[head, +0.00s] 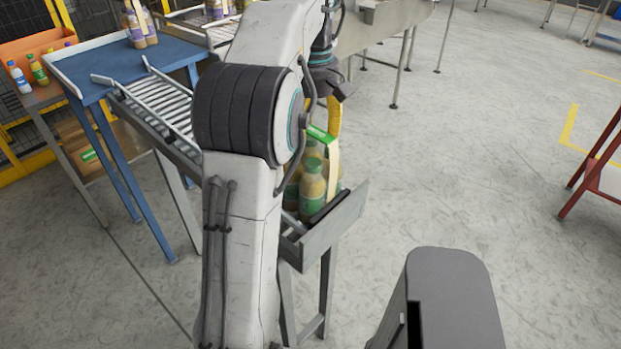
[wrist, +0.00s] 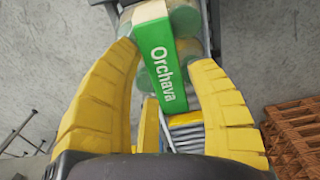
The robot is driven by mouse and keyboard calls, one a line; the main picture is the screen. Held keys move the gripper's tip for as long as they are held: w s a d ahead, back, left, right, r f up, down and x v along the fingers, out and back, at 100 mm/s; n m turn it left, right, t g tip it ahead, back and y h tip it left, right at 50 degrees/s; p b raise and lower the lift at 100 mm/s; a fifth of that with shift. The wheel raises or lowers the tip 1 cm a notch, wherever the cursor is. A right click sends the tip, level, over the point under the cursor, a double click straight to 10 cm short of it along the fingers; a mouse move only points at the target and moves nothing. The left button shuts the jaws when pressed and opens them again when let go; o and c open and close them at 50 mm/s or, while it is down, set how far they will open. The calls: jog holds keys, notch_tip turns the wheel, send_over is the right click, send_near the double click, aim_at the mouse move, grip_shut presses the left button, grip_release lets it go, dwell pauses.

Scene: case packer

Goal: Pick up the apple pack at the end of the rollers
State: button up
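The apple pack (head: 312,188), bottles of yellowish juice with green caps and a green-topped carrier, stands at the near end of the rollers (head: 165,105), against the end stop. My arm hides part of it in the head view. In the wrist view, its green carrier top marked "Orchava" (wrist: 163,60) lies between the fingers of my gripper (wrist: 165,58). The fingers are spread, with visible gaps beside the carrier. In the head view, a yellow finger of my gripper (head: 335,118) is just above the pack, beside the carrier.
A blue table (head: 130,65) at the back left bears another pack (head: 140,25). An orange crate (head: 40,48) with bottles is beside it. A red stand (head: 595,165) is at the right. Brown slatted pallets (wrist: 295,135) show in the wrist view. The floor right of the rollers is clear.

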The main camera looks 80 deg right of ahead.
jog(key=c, duration=0.9)
jog(key=shift+r, duration=0.1)
jog(key=shift+r, duration=0.15)
